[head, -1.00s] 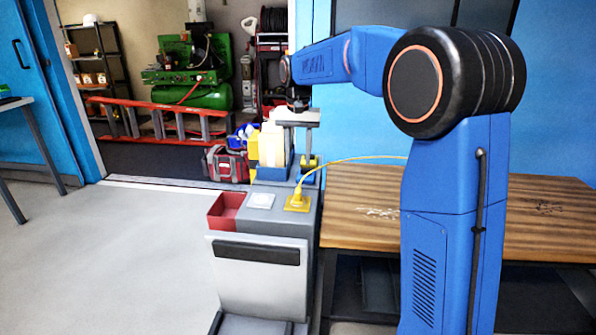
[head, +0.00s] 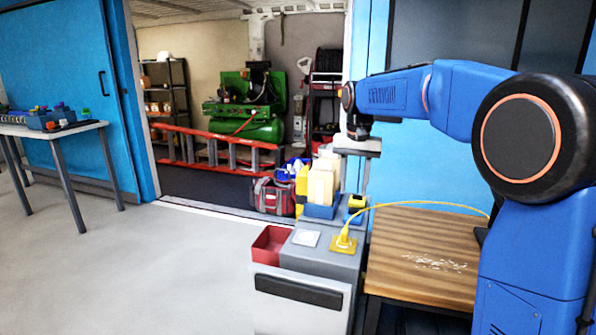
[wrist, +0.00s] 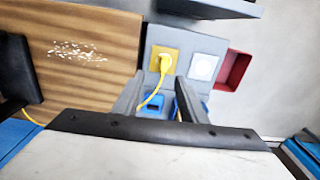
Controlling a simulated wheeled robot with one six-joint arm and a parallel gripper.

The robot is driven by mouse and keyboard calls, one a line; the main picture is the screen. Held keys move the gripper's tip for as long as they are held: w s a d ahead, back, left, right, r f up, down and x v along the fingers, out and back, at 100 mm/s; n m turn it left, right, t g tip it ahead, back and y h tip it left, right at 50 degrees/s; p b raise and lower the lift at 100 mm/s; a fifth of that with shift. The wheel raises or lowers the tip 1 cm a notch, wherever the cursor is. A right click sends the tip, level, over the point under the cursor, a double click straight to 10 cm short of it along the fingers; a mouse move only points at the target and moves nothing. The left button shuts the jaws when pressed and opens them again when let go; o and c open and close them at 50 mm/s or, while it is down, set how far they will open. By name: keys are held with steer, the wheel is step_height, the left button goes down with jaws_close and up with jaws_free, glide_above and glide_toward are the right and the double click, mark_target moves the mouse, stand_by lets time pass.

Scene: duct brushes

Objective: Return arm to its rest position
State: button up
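My arm is blue with black joints and reaches left across the head view. It is stretched out and bent down at its far end. My gripper (head: 364,178) hangs there above the far end of the grey cart (head: 322,259). In the wrist view my gripper (wrist: 160,88) shows two grey fingers apart, with nothing held between them. A yellow cable (head: 415,205) runs from a yellow socket plate (head: 343,244) on the cart towards my arm. In the wrist view the cable (wrist: 155,95) passes beneath the fingers.
The cart carries a red bin (head: 270,246), a white plate (head: 306,238) and yellow and cream upright pieces (head: 321,181) close to my gripper. A wooden table (head: 410,275) with pale scraps stands right of it. The floor (head: 170,275) at left is clear.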

steer(key=s+d+f+n+t, duration=0.1)
steer(key=s+d, duration=0.1)
steer(key=s, duration=0.9)
steer(key=s+d+f+n+t, duration=0.1)
steer(key=s+d, duration=0.1)
steer(key=s, duration=0.9)
steer(key=s+d+f+n+t, duration=0.1)
steer(key=s+f, duration=0.4)
steer(key=s, duration=0.3)
steer(key=s+d+f+n+t, duration=0.1)
steer(key=s+f, duration=0.4)
steer(key=s, duration=0.4)
steer(key=shift+d+f, duration=0.15)
steer(key=shift+f, duration=0.25)
